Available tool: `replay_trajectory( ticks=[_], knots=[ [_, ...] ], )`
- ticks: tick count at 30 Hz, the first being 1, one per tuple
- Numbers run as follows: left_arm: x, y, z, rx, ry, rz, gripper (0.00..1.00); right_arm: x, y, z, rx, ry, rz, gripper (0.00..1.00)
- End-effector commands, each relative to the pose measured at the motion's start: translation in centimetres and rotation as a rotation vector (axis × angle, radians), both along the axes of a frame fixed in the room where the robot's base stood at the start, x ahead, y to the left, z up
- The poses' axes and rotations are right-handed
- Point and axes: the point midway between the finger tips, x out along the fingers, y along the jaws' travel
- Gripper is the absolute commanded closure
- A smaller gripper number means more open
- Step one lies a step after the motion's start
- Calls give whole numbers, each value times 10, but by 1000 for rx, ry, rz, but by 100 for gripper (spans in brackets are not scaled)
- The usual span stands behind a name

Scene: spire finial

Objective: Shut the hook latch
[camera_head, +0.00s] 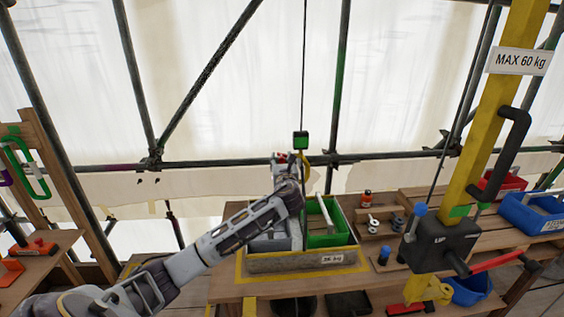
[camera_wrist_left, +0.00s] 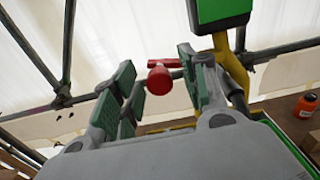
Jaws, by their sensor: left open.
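A green hook block (camera_head: 300,140) hangs on a thin cable above the bench, with a yellow hook (camera_wrist_left: 238,68) under it. A red latch (camera_wrist_left: 164,63) with a round red knob (camera_wrist_left: 158,80) sticks out to the left of the hook in the wrist view. My left gripper (camera_head: 284,160) is at the hook, just below the block. In the left wrist view its green-padded fingers (camera_wrist_left: 157,66) stand apart, with the red latch and knob seen between them. I cannot tell whether a finger touches the latch. My right gripper is out of view.
Below the hook, a tray (camera_head: 295,262) labelled in kg holds a green bin (camera_head: 325,238) and a grey bin (camera_head: 268,243). A yellow post (camera_head: 483,120) with a control box (camera_head: 440,245) stands at the right. An orange-red jar (camera_wrist_left: 306,104) stands on the bench.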

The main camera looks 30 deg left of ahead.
Motion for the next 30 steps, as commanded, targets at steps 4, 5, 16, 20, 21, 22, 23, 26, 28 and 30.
replay_trajectory(
  ticks=[4, 5, 16, 20, 21, 22, 23, 26, 28, 30],
  knots=[
    [0, 0, 0, 0, 0, 0, 68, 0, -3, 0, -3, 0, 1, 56],
    [0, 0, 0, 0, 0, 0, 72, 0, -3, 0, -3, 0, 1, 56],
    [0, 0, 0, -2, -1, 0, 100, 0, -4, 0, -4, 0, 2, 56],
    [0, 0, -1, -12, -8, 0, 100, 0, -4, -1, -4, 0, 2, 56],
    [0, 0, -2, -17, -12, 0, 100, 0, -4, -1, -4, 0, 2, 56],
    [0, 0, -2, -22, -16, 0, 100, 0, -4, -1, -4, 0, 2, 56],
    [0, 0, -2, -29, -21, 0, 100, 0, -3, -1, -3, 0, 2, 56],
    [0, 0, -4, -56, -42, 0, 100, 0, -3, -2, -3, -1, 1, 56],
    [0, 0, -6, -81, -61, 0, 100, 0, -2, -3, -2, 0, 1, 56],
    [0, 0, -7, -112, -85, 0, 100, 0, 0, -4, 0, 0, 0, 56]
  ],
)
